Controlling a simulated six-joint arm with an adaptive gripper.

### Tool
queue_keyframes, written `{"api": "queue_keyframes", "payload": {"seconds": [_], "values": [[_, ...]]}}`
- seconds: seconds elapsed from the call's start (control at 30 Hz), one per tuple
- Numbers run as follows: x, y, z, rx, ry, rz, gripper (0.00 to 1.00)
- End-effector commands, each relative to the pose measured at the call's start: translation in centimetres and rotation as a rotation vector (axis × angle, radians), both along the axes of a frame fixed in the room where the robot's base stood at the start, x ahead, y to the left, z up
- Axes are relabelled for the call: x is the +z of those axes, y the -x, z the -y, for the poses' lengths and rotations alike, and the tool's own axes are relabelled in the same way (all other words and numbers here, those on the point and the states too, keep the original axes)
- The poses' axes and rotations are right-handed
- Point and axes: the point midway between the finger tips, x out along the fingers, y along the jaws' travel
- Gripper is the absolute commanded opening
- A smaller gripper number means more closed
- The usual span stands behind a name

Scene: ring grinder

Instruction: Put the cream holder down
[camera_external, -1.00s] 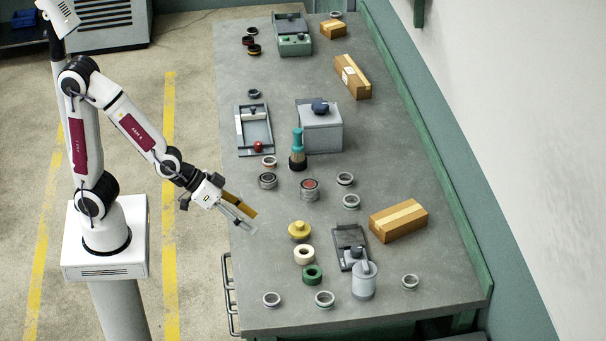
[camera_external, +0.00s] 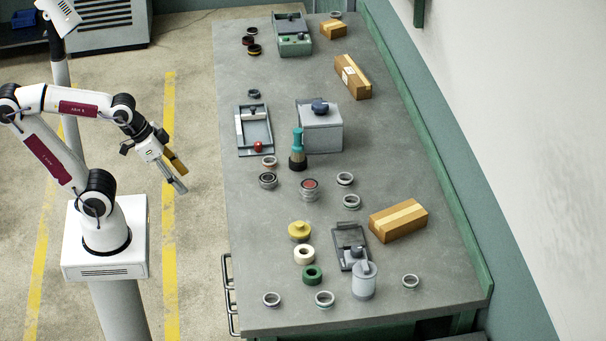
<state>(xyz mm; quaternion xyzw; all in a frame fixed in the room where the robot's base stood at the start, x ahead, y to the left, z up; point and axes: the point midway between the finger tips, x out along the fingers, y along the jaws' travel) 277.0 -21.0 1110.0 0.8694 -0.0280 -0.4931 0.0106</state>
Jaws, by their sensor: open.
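The cream holder (camera_external: 304,254) is a pale ring-shaped piece resting flat on the grey table. It sits between a yellow holder (camera_external: 299,231) and a green holder (camera_external: 312,274). My gripper (camera_external: 180,177) is open and empty. It hangs over the floor to the left of the table's left edge, well apart from the cream holder, with its fingers pointing down and to the right.
The grey workbench (camera_external: 400,170) carries several metal rings, a grey box (camera_external: 320,130), a teal-handled brush (camera_external: 297,150) and a cardboard box (camera_external: 398,221). A small grey fixture (camera_external: 350,238) and a grey canister (camera_external: 364,282) stand right of the holders.

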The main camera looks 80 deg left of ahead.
Motion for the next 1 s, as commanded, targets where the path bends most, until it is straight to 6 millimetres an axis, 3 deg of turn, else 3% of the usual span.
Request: {"api": "queue_keyframes", "payload": {"seconds": [0.1,0.27,1.0], "values": [[0.3,1.9,-1.3,0.022,-0.026,-0.023,0.55],[0.3,3.3,-2.0,0.037,-0.045,-0.045,0.55],[0.3,3.4,-2.1,0.038,-0.047,-0.048,0.55]]}}
